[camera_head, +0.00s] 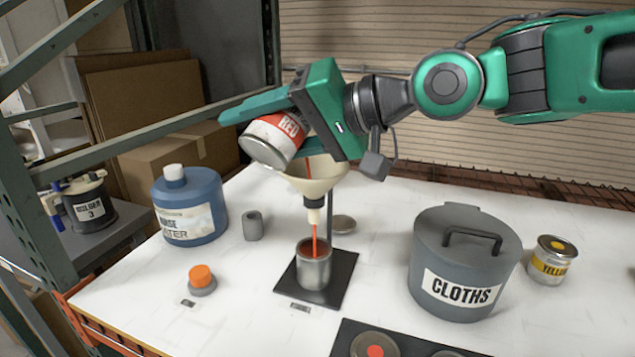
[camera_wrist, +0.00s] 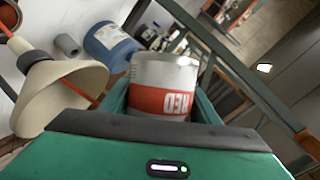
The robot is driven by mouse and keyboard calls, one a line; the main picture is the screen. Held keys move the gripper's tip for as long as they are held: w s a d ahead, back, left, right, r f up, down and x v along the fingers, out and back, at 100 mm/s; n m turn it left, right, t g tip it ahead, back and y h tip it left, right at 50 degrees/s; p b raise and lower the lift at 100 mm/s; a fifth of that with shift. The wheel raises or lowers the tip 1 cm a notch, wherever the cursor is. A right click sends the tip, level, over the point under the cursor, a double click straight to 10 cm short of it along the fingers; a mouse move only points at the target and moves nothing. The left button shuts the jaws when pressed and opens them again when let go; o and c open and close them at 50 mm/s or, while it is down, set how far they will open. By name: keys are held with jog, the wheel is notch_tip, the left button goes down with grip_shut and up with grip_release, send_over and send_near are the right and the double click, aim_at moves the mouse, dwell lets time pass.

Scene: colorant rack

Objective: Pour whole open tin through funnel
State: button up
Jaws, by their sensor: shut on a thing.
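My gripper (camera_head: 268,128) is shut on the red tin (camera_head: 268,143), a metal tin with a red and white label reading RED. The tin is tilted over the cream funnel (camera_head: 322,180), and its mouth is turned away from view. The tin (camera_wrist: 165,85) also shows between the fingers in the wrist view. A red stream runs into the funnel (camera_wrist: 60,95). It comes out of the spout and falls into the open metal can (camera_head: 314,268) below. The can stands upright on a dark square plate (camera_head: 340,285). The level inside the funnel is hidden.
A blue rinse water jug (camera_head: 190,218) and small grey cylinder (camera_head: 253,226) stand left. An orange-topped piece (camera_head: 202,278) sits in front of them. A grey CLOTHS bin (camera_head: 440,255) and yellow tin (camera_head: 551,260) stand right. A dark tray (camera_head: 345,335) lies at the front edge.

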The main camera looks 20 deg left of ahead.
jog(key=shift+f+m+g+p, duration=0.3)
jog(key=shift+m+g+p, duration=0.1)
jog(key=shift+m+p, duration=0.1)
dwell(1.4)
jog(key=shift+r+m+g+y+p, duration=0.3)
jog(key=shift+r+m+y+p, duration=0.15)
jog(key=shift+m, duration=0.15)
dwell(1.4)
jog(key=shift+w+d+r+m+y+p, duration=0.15)
jog(key=shift+w+r+m+p, duration=0.1)
jog(key=shift+w+m, duration=0.15)
jog(key=shift+w+d+r+m+y+p, duration=0.15)
jog(key=shift+w+m+p, duration=0.15)
jog(key=shift+w, duration=0.2)
dwell(1.1)
jog(key=shift+w+d+f+m+g+y, duration=0.15)
jog(key=shift+f+m+g+y, duration=0.25)
jog(key=shift+m, duration=0.4)
jog(key=shift+c, duration=0.2)
dwell(1.1)
